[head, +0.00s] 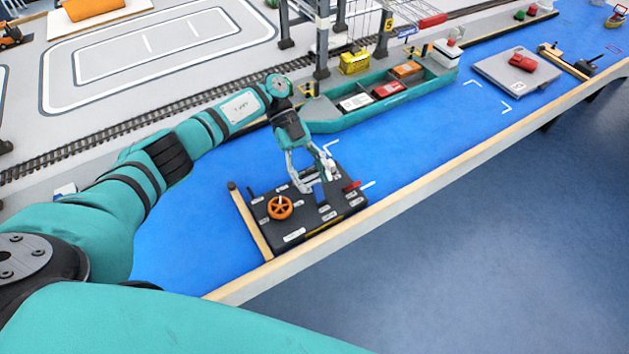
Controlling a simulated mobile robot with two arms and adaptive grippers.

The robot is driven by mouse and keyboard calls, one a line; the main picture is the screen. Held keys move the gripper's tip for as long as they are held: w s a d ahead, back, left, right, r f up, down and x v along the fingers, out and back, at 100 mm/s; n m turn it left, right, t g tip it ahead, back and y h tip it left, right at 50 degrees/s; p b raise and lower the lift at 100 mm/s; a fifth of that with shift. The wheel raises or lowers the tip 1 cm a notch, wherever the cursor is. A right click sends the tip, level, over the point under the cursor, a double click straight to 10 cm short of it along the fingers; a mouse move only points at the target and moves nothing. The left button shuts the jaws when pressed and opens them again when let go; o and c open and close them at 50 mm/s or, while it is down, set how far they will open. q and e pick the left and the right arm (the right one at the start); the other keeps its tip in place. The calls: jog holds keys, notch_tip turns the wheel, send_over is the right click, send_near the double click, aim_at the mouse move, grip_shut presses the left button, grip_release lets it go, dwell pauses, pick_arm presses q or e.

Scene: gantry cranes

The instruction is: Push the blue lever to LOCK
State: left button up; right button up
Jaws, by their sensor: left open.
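The black control panel (260,212) lies on the blue surface near the table's front edge, with small white labels on it. The blue lever (320,194) stands up from its right half. My left gripper (315,180) is open and points down over the panel, right at the blue lever. Its fingers partly cover the lever's upper part, and I cannot tell whether they touch it. The LOCK label is too small to read. My right gripper is not in view.
An orange wheel (280,207) and a red lever (351,185) sit on the same panel, left and right of the blue lever. A teal ship (325,121) with containers lies behind. The blue surface between is clear.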

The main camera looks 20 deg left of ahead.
pick_arm(q)
jog(key=v, duration=0.6)
dwell(3.1)
